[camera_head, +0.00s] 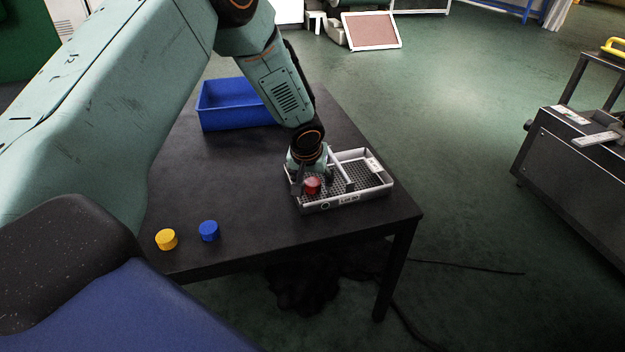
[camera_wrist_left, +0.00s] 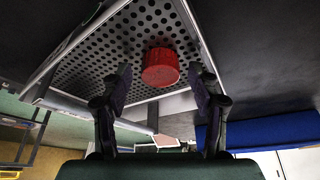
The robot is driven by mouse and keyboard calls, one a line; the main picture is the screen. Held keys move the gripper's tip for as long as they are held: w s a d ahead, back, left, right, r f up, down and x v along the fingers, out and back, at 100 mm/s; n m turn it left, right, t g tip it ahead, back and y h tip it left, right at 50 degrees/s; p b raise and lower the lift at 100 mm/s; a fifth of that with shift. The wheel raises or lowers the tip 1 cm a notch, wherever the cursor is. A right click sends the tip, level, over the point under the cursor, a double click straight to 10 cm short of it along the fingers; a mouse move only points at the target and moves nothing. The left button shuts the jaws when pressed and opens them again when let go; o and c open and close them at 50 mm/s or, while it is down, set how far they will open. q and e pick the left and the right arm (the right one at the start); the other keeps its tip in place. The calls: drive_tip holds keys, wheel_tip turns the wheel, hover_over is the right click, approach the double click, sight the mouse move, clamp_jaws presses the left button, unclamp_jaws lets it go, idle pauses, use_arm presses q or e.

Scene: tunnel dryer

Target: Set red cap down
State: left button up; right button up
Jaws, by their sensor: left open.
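The red cap (camera_head: 312,186) sits in the left part of the light grey tray (camera_head: 375,192), near its front wall. In the left wrist view the red cap (camera_wrist_left: 160,68) appears to rest on the perforated floor of the tray (camera_wrist_left: 84,36). My left gripper (camera_head: 313,180) reaches down into the tray at the cap. In the left wrist view its two fingers (camera_wrist_left: 160,74) are spread apart, one on each side of the cap, with gaps showing. My right gripper is not in view.
A yellow cap (camera_head: 166,239) and a blue cap (camera_head: 209,231) stand at the front left of the black table (camera_head: 255,225). A blue bin (camera_head: 232,103) is at the back. A crossbar (camera_head: 340,166) divides the tray. A dark machine (camera_head: 580,165) stands apart at right.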

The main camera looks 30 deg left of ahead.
use_arm(q)
drive_tip(key=shift+r+p, duration=0.3)
drive_tip(key=shift+p, duration=0.05)
drive_tip(key=p+v, duration=0.1)
drive_tip(key=v, duration=1.1)
drive_tip(key=shift+p, duration=0.35)
drive_tip(key=shift+d+f, duration=0.1)
drive_tip(key=shift+f, duration=0.05)
